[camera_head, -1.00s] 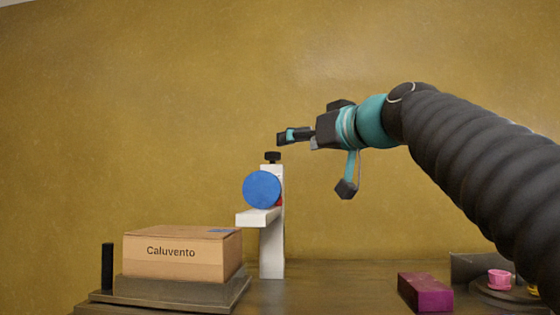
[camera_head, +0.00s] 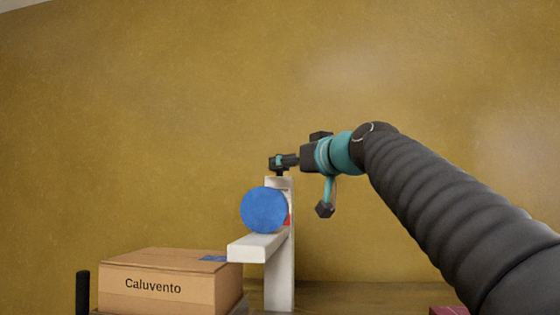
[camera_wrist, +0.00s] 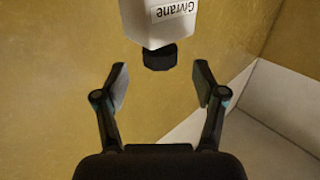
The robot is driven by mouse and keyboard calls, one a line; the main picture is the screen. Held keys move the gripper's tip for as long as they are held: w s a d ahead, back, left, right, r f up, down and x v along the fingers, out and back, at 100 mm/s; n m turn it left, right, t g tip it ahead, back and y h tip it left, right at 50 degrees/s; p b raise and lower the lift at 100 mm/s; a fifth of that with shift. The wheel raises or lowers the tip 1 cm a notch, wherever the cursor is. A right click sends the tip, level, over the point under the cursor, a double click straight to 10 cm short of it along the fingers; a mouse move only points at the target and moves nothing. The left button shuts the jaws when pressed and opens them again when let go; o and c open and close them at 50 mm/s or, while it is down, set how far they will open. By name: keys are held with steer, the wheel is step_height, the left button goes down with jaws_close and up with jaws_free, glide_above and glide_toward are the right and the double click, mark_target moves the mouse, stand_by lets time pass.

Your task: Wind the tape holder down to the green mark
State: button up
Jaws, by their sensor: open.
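The tape holder is a white post (camera_head: 280,275) with a blue disc (camera_head: 264,210) and a white arm or ledge (camera_head: 256,247). A bit of red (camera_head: 288,220) shows behind the disc. A dark knob (camera_wrist: 160,57) sits at the post's end, by a white block labelled "Givrane" (camera_wrist: 165,22). In the wrist view my gripper (camera_wrist: 161,74) is open, with the knob centred at the mouth between the fingertips, clear of both. I see no green mark.
A cardboard box marked "Caluvento" (camera_head: 165,283) stands left of the post, close to the ledge. A dark upright piece (camera_head: 83,293) is at far left. A purple-red block (camera_head: 450,311) shows at the bottom edge. The air above the post is free.

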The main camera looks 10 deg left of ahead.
steer(key=shift+p+x, duration=0.65)
steer(key=shift+x, duration=1.85)
steer(key=c, duration=1.2)
